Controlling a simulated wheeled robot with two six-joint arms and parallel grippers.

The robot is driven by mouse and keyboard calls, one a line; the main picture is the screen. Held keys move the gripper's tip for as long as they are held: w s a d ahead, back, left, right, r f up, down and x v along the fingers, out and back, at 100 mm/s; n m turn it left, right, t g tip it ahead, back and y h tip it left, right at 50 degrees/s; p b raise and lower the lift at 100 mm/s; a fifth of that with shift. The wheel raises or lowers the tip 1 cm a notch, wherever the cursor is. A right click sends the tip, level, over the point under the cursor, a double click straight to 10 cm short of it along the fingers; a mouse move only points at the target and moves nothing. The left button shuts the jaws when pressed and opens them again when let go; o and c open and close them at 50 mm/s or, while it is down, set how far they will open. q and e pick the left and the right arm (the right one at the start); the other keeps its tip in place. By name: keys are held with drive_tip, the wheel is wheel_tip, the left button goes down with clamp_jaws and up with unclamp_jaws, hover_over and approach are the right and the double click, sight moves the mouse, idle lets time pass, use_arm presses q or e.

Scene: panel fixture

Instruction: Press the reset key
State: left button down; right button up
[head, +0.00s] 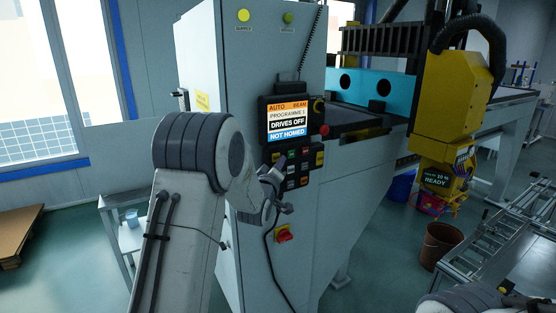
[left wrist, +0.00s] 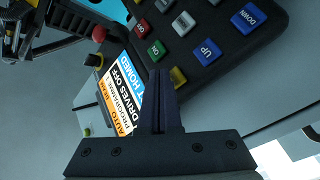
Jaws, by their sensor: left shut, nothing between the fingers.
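The control panel's keypad (head: 298,170) sits on the grey cabinet, below a screen (head: 287,122) reading "DRIVES OFF" and "NOT HOMED". In the left wrist view the keypad (left wrist: 220,72) carries red (left wrist: 140,27), green (left wrist: 155,50), white (left wrist: 183,24), yellow (left wrist: 177,77) and blue keys, the blue ones marked UP (left wrist: 207,50) and DOWN (left wrist: 249,18). I cannot read a reset label.
A red mushroom button (head: 324,130) is beside the screen. A red and yellow rotary switch (head: 284,233) sits below the keypad, and a dark cable (head: 271,265) hangs there. A yellow machine head (head: 444,105) stands to the right. Part of my right arm shows at the lower right.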

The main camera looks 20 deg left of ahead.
use_arm(q)
drive_tip(key=s+d+b, duration=0.1)
drive_tip(key=d, duration=0.1)
drive_tip(key=s+d+b, duration=0.1)
drive_tip(key=s+d, duration=0.1)
idle(0.3)
drive_tip(key=shift+a, duration=0.1)
idle(0.4)
